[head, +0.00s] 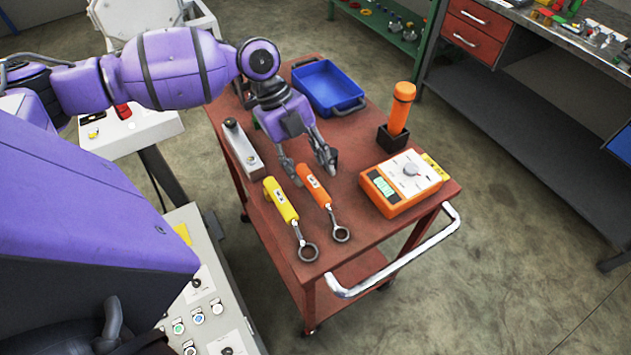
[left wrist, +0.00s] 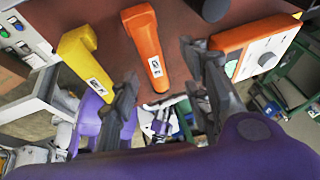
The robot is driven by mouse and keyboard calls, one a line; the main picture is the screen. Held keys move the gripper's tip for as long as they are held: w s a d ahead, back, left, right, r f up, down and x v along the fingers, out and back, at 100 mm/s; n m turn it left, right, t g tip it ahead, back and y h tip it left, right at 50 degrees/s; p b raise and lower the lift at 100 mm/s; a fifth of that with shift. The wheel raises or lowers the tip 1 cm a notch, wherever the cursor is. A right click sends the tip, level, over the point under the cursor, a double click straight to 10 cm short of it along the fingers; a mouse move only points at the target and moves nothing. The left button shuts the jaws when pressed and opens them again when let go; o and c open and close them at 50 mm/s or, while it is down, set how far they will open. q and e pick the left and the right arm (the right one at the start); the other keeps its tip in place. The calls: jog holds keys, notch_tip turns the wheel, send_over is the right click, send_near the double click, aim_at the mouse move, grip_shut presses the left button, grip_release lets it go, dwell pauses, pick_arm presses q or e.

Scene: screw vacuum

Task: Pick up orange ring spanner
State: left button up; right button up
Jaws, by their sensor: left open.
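The orange ring spanner (head: 315,186) lies on the red cart top, its grey ring end toward the cart's front edge. In the left wrist view its orange handle (left wrist: 145,48) shows between the fingers, but its ring end is out of that picture. My left gripper (head: 312,174) is open above the handle's far end, one finger to each side. It also shows in the left wrist view (left wrist: 160,95), with nothing held. A yellow ring spanner (head: 281,200) lies close to the left of the orange one; its handle also shows in the left wrist view (left wrist: 77,52). My right gripper is not in view.
The red cart (head: 365,242) also bears a blue tray (head: 329,85), an orange meter (head: 404,184), an orange cylinder (head: 400,108) in a black holder and a grey box (head: 242,150). A metal handle bar (head: 395,263) runs along its front edge.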

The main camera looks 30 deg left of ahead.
aim_at(312, 182)
pick_arm(q)
jog(key=x, duration=0.6)
jog(key=shift+s+a+f+p, duration=0.1)
jog(key=shift+s+a+p, duration=0.15)
jog(key=shift+s+p, duration=0.15)
jog(key=shift+w, duration=0.1)
grip_shut()
